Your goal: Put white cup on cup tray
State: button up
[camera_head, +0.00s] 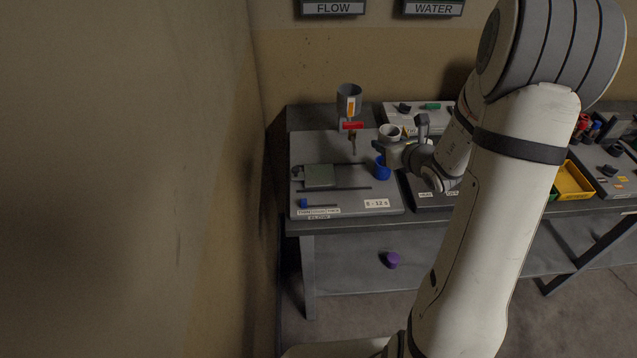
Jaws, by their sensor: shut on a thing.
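The white cup (390,131) is upright, with its dark opening facing up, near the right edge of the grey board. My gripper (386,146) reaches in from the right and is shut on the white cup, just above the blue cup in the picture. The fingers are small and partly merge with the cup. A grey-green flat tray (319,176), which looks like the cup tray, lies on the left part of the board, left of and nearer than the white cup. Nothing is clearly seen standing on it.
A blue cup (382,168) is close below my gripper in the picture. A grey dispenser (349,92) with orange and red parts stands behind the tray. A purple object (392,260) lies on the lower shelf. A yellow bin (573,181) is at the right.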

aim_at(320, 174)
jog(key=k, duration=1.45)
jog(key=z, duration=0.55)
jog(key=i, duration=1.5)
jog(key=u, duration=1.65)
